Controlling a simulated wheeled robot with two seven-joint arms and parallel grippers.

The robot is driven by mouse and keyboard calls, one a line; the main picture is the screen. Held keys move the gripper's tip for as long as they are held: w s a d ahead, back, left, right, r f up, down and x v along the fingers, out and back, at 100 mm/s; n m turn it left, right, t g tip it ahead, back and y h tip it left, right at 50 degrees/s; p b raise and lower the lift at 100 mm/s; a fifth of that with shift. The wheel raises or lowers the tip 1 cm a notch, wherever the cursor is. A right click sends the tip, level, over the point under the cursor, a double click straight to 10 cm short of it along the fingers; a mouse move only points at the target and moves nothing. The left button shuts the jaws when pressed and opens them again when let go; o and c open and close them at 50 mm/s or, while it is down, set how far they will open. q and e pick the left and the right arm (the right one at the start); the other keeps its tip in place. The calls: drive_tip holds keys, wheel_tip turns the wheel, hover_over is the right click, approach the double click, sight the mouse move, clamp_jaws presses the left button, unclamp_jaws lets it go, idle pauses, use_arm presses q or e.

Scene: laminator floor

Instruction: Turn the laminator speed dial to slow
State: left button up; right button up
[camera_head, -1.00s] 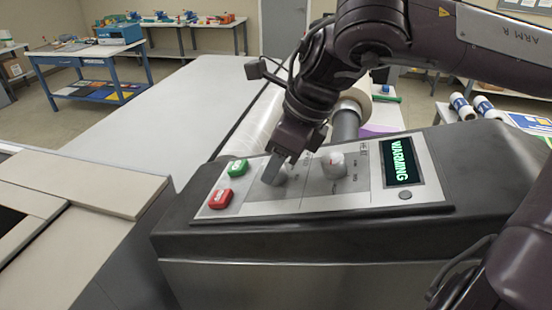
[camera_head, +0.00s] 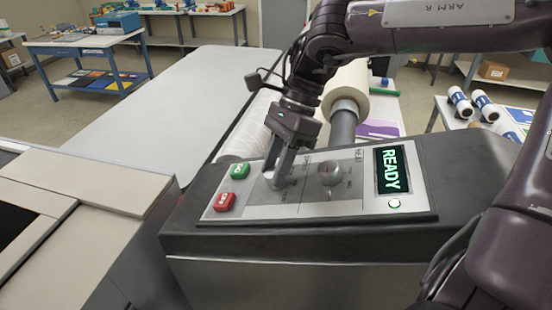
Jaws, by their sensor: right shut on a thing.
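The laminator's control panel (camera_head: 305,207) faces me in the head view. My right gripper (camera_head: 277,172) points down and is shut on the left dial (camera_head: 270,178), which its fingers mostly hide. I cannot read that dial's pointer or tell its setting. My left gripper is not in view.
A green button (camera_head: 236,171) and a red button (camera_head: 225,201) sit close to the left of the held dial. A film roll (camera_head: 346,90) stands behind the panel. A long pale table (camera_head: 160,110) stretches behind at left.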

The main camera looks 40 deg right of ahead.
drive_tip(key=shift+w+n+g, duration=0.2)
drive_tip(key=shift+n+g, duration=0.8)
drive_tip(key=shift+n, duration=0.4)
drive_tip(key=o, duration=1)
